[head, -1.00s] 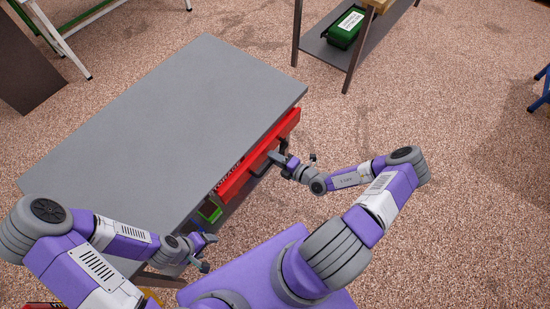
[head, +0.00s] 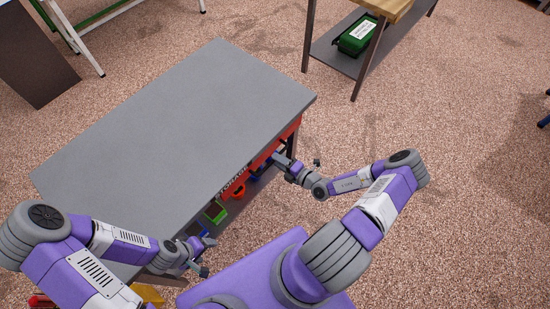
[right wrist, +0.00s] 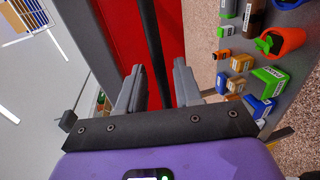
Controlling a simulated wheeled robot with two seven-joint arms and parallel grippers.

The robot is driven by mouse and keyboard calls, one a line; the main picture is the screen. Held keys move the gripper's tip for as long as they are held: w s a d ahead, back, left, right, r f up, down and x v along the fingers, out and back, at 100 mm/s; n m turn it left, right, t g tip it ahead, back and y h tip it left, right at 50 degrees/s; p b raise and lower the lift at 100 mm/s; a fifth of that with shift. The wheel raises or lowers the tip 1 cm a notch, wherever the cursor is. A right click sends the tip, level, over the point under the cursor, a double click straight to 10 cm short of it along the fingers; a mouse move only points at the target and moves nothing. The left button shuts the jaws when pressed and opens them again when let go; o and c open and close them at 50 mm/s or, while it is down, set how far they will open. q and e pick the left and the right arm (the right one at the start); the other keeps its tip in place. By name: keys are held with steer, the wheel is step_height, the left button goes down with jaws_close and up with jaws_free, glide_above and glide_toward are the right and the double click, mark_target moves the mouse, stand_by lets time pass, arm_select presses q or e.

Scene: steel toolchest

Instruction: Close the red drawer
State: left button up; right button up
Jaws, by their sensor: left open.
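The red drawer (head: 291,131) is under the grey top of the toolchest (head: 180,115). Its front is now almost level with the top's edge; I cannot tell whether it is fully shut. In the right wrist view its red front (right wrist: 111,22) fills the upper middle, with a dark bar handle (right wrist: 153,45) running down it. My right gripper (head: 276,157) is at the drawer front. In its wrist view the fingers (right wrist: 158,88) stand either side of the handle with gaps showing. My left gripper (head: 207,256) is open and empty near the toolchest's near end.
A bench with a green box (head: 357,35) stands at the back right.

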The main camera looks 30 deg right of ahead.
steer(key=v, duration=0.5)
steer(key=shift+s+p, duration=0.1)
steer(key=shift+p, duration=0.25)
steer(key=n+g+y, duration=0.2)
steer(key=n+y, duration=0.1)
steer(key=n, duration=0.2)
glide_toward(261, 173)
steer(key=x, duration=0.4)
steer(key=s+a+n+g+y, duration=0.45)
steer(key=a+n+g, duration=0.25)
steer(key=a+n, duration=0.3)
steer(key=s+a+f+n+g+h, duration=0.1)
steer(key=s+a+n+g+h, duration=0.25)
steer(key=n, duration=0.65)
steer(key=s+f+n+g+h, duration=0.2)
steer(key=s+n+g, duration=0.35)
steer(key=n, duration=0.35)
steer(key=shift+w+a+r+n+t+h, duration=0.1)
steer(key=shift+w+r+n+t+h, duration=0.45)
steer(key=shift+n, duration=1.7)
steer(key=shift+w+r+n+t+h, duration=0.35)
steer(key=shift+w+n+t, duration=0.25)
steer(key=shift+n, duration=1.6)
steer(key=shift+w+a+r+n+t+h, duration=0.1)
steer(key=shift+w+r+n+t+h, duration=0.45)
steer(key=shift+n, duration=1.7)
